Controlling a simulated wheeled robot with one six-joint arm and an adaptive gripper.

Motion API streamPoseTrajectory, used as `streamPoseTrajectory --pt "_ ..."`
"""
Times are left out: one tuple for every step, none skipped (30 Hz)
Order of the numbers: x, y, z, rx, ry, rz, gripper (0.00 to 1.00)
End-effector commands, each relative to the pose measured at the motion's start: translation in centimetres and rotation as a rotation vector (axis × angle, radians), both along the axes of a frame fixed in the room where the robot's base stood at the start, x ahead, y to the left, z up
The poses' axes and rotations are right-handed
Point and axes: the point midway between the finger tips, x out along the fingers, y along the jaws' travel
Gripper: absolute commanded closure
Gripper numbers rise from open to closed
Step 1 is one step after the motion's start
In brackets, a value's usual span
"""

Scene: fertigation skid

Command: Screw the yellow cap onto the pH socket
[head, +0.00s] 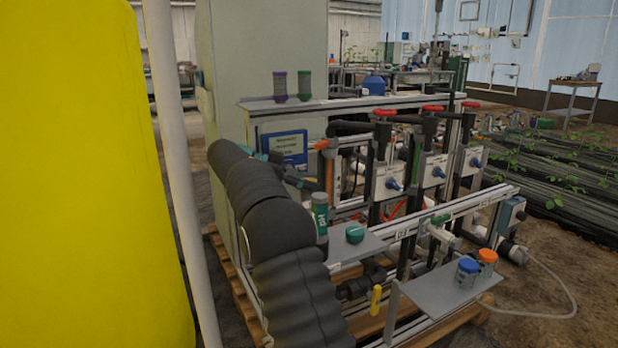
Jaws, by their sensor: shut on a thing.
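My black arm rises from the bottom and bends right at its top. My gripper (310,185) shows only as a small dark shape in front of the skid's pipework. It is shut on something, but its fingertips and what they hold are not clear. I cannot make out a yellow cap. A teal-and-grey bottle (320,215) with a pH label stands upright just below the gripper, partly behind my arm. I cannot pick out the pH socket among the dark pipes.
A teal cap-like piece (354,233) lies on a small grey shelf (366,246). Blue-lidded (467,271) and orange-lidded (487,262) jars stand on a lower shelf (430,292). A yellow handle (376,301) hangs below. A large yellow tank (90,180) and white post (175,150) flank the left.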

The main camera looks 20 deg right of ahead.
Motion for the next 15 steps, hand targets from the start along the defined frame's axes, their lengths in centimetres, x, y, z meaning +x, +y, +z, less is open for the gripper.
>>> streamPoseTrajectory --pt "0.04 0.02 -0.58 0.006 0.013 -0.016 0.99" --pt "0.04 0.02 -0.58 0.006 0.014 -0.023 0.99" --pt "0.03 0.0 -0.55 0.006 0.014 -0.032 0.99" --pt "0.04 -0.01 -0.54 0.007 0.013 -0.038 0.99" --pt "0.03 -0.01 -0.55 0.007 0.013 -0.045 0.99" --pt "0.02 -0.02 -0.57 0.007 0.013 -0.054 0.99" --pt "0.02 -0.02 -0.58 0.007 0.013 -0.061 0.99" --pt "0.02 -0.02 -0.57 0.007 0.012 -0.067 0.99" --pt "0.03 -0.03 -0.55 0.006 0.012 -0.076 0.99" --pt "0.03 -0.04 -0.54 0.007 0.011 -0.083 0.99" --pt "0.03 -0.04 -0.54 0.006 0.012 -0.089 0.99" --pt "0.0 -0.04 -0.55 0.007 0.013 -0.098 0.99" --pt "0.01 -0.03 -0.56 0.007 0.013 -0.104 0.99" --pt "0.01 -0.03 -0.56 0.006 0.014 -0.111 0.99" --pt "0.01 -0.03 -0.53 0.006 0.013 -0.115 0.99"
